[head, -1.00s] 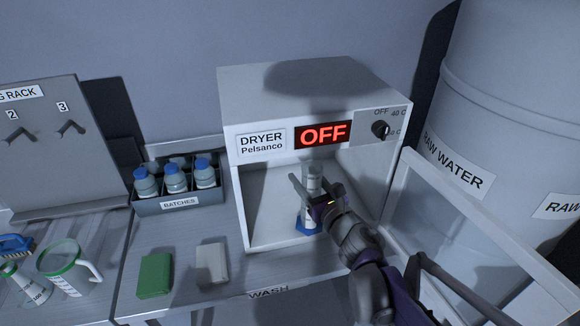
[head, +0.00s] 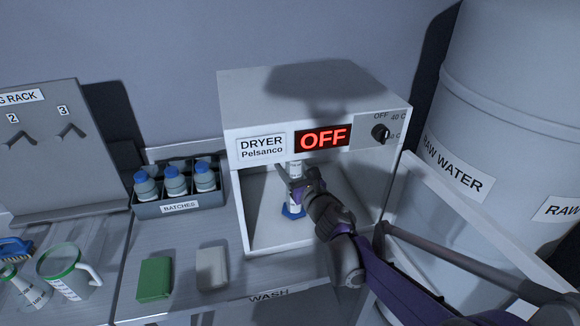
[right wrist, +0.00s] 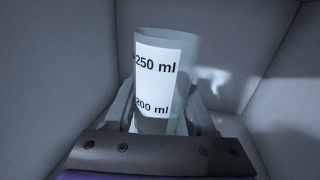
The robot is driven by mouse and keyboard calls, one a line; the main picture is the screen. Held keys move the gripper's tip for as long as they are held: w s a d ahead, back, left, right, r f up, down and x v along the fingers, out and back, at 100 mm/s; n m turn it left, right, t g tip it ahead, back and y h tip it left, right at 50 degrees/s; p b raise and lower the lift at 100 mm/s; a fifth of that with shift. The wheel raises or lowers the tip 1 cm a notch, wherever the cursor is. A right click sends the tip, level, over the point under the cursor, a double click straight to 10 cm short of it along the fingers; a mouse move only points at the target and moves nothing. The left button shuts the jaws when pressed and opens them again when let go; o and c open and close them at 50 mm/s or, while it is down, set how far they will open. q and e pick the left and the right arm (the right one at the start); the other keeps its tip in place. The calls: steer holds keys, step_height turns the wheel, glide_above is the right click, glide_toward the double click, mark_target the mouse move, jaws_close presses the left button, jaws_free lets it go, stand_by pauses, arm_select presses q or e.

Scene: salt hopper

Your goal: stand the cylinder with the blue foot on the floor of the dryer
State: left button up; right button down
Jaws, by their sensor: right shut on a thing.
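The cylinder with the blue foot (head: 293,211) is inside the dryer (head: 242,200), upright as far as I can see. My right gripper (head: 293,178) is shut on its clear body. In the right wrist view the cylinder (right wrist: 165,75) shows its 250 ml and 200 ml marks between the two fingers (right wrist: 160,115). The blue foot is close to the dryer floor; I cannot tell whether it touches. The dryer's display reads OFF and its door (head: 480,250) stands open to the right. My left gripper is not in view.
A crate of blue-capped bottles (head: 181,208) stands left of the dryer. A green block (head: 154,278) and a pale block (head: 212,268) lie in front of it. A green-rimmed jug (head: 68,272) is at far left. A raw water barrel (head: 500,100) stands at right.

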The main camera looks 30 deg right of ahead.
steer(key=shift+f, duration=0.15)
steer(key=shift+c, duration=1.1)
jaws_free()
steer(key=shift+s+r, duration=0.1)
steer(key=shift+r, duration=0.1)
steer(key=s, duration=1.1)
steer(key=shift+s+a, duration=0.25)
steer(key=shift+s, duration=0.15)
